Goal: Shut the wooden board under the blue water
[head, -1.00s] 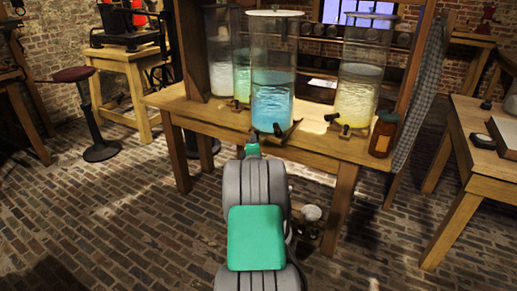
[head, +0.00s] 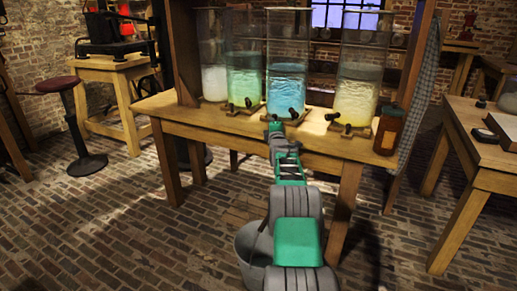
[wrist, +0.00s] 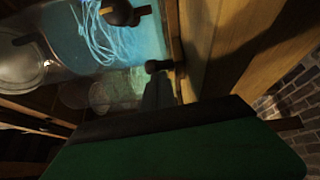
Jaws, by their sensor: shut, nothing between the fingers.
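The tall glass jar of blue water (head: 287,85) stands on the wooden bench, third from the left in the head view. A small wooden board with black tap parts shows at its foot, partly behind my arm. A black knob (head: 293,113) sits at its front right. My gripper (head: 274,121) is shut and empty at the jar's front left, near the bench edge. In the wrist view the blue water (wrist: 110,38) fills the upper middle. My fingertips (wrist: 158,84) are close to a dark knob (wrist: 158,66); I cannot tell whether they touch.
Jars of clear (head: 214,82), green (head: 243,80) and yellow (head: 357,95) liquid stand alongside, with taps before the green and yellow ones. A brown bottle (head: 389,131) is at the right end of the bench (head: 230,124). A grey bucket (head: 252,245) stands on the floor beside my arm.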

